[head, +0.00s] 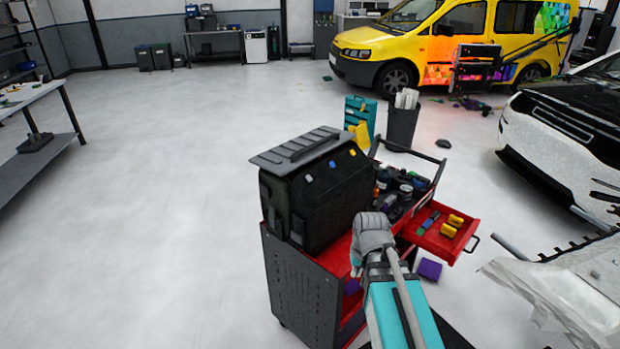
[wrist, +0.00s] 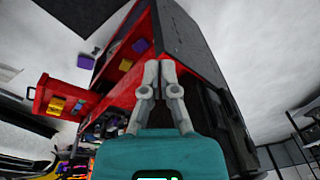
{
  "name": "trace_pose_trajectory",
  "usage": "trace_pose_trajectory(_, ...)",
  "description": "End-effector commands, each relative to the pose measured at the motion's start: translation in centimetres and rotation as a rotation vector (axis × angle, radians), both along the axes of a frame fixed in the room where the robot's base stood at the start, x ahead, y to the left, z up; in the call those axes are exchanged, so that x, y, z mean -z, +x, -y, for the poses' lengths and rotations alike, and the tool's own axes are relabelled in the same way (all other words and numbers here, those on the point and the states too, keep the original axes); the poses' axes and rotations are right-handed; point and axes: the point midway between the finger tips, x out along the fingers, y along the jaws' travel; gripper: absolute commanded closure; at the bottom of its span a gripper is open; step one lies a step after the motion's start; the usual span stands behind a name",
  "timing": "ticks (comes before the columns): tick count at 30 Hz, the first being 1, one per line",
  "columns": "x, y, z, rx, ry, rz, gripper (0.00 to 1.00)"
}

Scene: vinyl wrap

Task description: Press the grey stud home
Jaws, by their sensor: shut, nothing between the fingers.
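A black case (head: 325,200) with a ribbed grey lid stands on the red and grey tool cart (head: 296,290). My gripper (head: 371,226) is in front of the case's right side, apart from the coloured studs. In the wrist view the two grey fingers of my gripper (wrist: 159,66) are together and empty, over the red cart, with a dark case-like body (wrist: 222,112) to their right.
An open red drawer (head: 440,238) with yellow pieces sticks out right of my gripper. Dark bottles (head: 402,190) stand behind it, near the cart's handle. A purple piece (head: 429,269) lies below the drawer. A white car (head: 560,140) stands at right. The floor left of the cart is clear.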

Motion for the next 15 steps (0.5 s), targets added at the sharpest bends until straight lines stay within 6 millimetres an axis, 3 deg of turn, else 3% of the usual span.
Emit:
trace_pose_trajectory(8,-2.0,7.5,-3.4,0.079,0.183,0.221,1.00)
trace_pose_trajectory(15,-5.1,14.2,-6.0,0.195,0.372,0.428,1.00)
